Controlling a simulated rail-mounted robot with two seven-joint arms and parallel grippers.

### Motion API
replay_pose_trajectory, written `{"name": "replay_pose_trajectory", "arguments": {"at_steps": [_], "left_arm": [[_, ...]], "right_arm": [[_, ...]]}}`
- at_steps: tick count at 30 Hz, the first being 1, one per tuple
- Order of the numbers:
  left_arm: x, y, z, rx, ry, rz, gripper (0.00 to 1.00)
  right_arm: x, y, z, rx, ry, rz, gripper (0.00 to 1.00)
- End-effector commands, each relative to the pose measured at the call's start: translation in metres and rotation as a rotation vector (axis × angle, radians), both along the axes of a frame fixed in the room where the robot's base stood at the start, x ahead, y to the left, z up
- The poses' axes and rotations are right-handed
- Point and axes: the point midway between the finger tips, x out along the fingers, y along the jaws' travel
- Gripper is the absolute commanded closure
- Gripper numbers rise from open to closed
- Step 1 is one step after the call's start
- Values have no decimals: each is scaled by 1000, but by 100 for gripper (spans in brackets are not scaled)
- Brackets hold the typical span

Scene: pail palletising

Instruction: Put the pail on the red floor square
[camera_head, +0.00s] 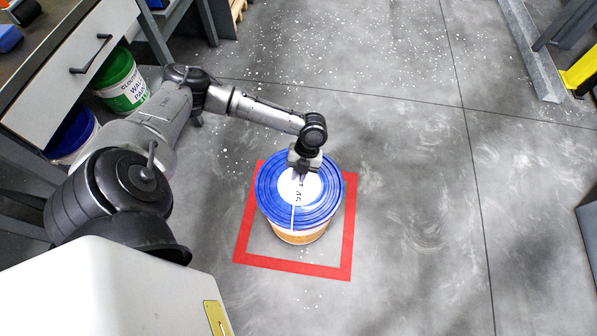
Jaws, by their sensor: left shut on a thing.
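The pail (275,203) has a blue lid with a white round label and an orange-brown lower body. My right gripper is not in view.
A workbench with a drawer (70,70) stands at the left. A green pail (122,82) and another blue-lidded pail (72,135) are under it. A metal rail (530,50) and a yellow part (582,68) are at the upper right. The floor right of the square is clear.

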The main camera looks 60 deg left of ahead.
Motion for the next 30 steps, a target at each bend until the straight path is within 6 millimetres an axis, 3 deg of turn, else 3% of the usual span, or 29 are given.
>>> {"name": "replay_pose_trajectory", "arguments": {"at_steps": [13, 14, 21, 30], "left_arm": [[2, 0, -5, 0, -4, 1, 100], [0, 0, -7, 1, -1, 0, 82], [0, 0, -7, 1, -1, 0, 59], [1, 1, -3, 1, -1, 1, 59]], "right_arm": [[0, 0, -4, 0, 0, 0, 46], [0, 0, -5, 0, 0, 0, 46], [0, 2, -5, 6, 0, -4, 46], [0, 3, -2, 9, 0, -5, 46]]}}
